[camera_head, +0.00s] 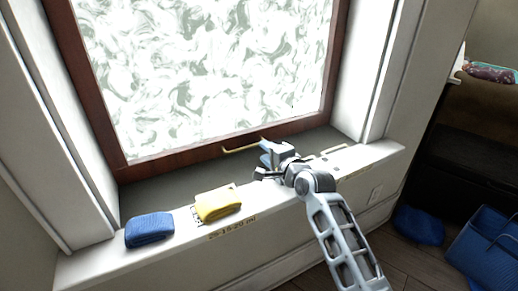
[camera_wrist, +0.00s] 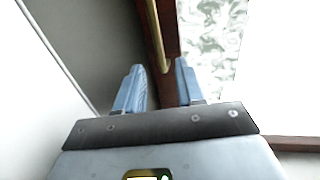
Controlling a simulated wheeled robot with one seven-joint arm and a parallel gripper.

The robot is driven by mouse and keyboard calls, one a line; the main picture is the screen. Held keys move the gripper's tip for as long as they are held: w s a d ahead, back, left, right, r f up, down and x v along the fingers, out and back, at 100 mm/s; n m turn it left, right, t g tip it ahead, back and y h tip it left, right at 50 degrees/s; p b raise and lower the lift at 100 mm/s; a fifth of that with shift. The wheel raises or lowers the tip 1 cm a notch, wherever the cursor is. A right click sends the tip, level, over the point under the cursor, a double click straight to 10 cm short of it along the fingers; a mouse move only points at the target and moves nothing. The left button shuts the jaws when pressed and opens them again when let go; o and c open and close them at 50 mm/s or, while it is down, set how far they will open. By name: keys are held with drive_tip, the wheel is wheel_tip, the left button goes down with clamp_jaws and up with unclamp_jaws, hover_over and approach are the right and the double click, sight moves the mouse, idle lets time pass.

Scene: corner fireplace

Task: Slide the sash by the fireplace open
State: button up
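The sash (camera_head: 190,157) is a dark reddish-brown wooden frame around white-and-grey patterned glass; its bottom rail is low, just above the grey inner sill. A thin brass bar handle (camera_head: 240,148) is on this rail. My gripper (camera_head: 270,151) is at the right end of the handle, above the sill. In the wrist view, my gripper (camera_wrist: 160,68) is open, its two blue-grey fingers apart. The handle (camera_wrist: 153,32) shows ahead, in line with the gap between them, against the brown rail (camera_wrist: 170,30). I cannot tell whether a finger touches it.
A folded blue cloth (camera_head: 149,229) and a folded yellow cloth (camera_head: 217,204) lie on the white sill (camera_head: 105,264), left of my gripper. White window casing (camera_head: 366,70) stands to the right. A blue bag (camera_head: 485,250) and a blue item (camera_head: 418,225) are on the floor at right.

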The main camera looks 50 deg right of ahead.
drive_tip(key=shift+b+x, duration=0.35)
drive_tip(key=shift+x, duration=2)
clamp_jaws()
